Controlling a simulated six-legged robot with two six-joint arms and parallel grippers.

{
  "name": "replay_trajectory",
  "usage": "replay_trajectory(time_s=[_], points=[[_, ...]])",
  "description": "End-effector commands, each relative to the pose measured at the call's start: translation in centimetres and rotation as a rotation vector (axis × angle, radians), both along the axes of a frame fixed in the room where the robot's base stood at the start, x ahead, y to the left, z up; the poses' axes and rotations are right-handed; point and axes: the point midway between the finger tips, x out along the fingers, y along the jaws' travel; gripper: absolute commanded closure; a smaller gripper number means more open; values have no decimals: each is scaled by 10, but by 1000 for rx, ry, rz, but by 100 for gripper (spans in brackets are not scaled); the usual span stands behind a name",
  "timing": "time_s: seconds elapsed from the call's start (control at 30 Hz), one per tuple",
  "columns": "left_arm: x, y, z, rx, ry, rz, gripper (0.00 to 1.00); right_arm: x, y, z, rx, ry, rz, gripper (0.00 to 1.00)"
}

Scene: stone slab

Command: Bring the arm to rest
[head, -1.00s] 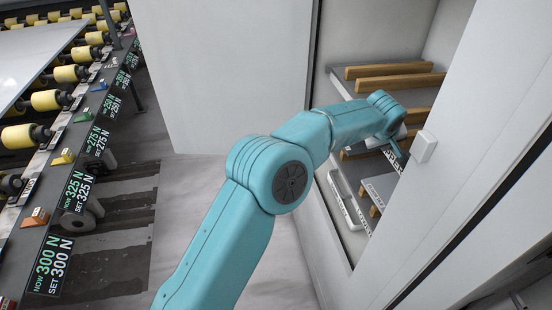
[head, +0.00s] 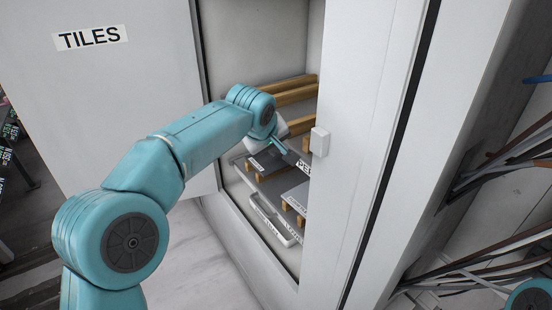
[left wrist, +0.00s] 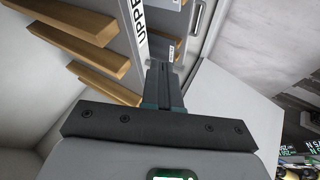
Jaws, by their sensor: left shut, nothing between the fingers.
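My left arm reaches from the lower left into an open pale cabinet (head: 245,222). My left gripper (head: 297,157) is at the cabinet's opening, in front of the shelves and partly hard to make out. In the left wrist view the two dark fingers (left wrist: 164,88) lie together with nothing between them. They point towards a shelf edge with a label reading "UPPE" (left wrist: 139,20), the rest of it cut off. My right gripper is not in view.
Wooden battens (head: 288,88) lie on the cabinet's grey shelves, and a white-framed tray (head: 270,222) sits low inside. A door marked TILES (head: 90,38) stands open at the left. A white panel with a small block (head: 320,142) bounds the right. Cables (head: 500,175) hang further right.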

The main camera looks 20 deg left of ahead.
Motion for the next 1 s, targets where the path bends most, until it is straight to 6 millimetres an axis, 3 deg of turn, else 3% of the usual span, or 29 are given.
replay_trajectory(time_s=[0.17, 0.27, 0.37, 0.47, 0.6, 0.67, 0.8, 0.9, 1.0], points=[[-8, 5, 9, 0, 4, 8, 100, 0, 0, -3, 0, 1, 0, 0], [-5, 26, -14, 6, 45, 43, 100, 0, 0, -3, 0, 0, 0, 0], [-15, 40, -77, 22, 175, 59, 100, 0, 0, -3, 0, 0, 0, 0], [-42, 43, -156, 8, 335, 53, 100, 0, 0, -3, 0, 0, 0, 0], [-97, 33, -259, -42, 515, -14, 100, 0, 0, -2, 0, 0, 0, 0], [-127, 25, -298, -72, 579, -59, 100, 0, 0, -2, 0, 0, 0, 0], [-212, 0, -374, -160, 700, -176, 100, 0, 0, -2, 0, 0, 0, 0], [-283, -22, -410, -228, 752, -267, 100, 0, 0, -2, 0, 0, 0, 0], [-353, -43, -426, -271, 755, -368, 100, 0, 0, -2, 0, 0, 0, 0]])
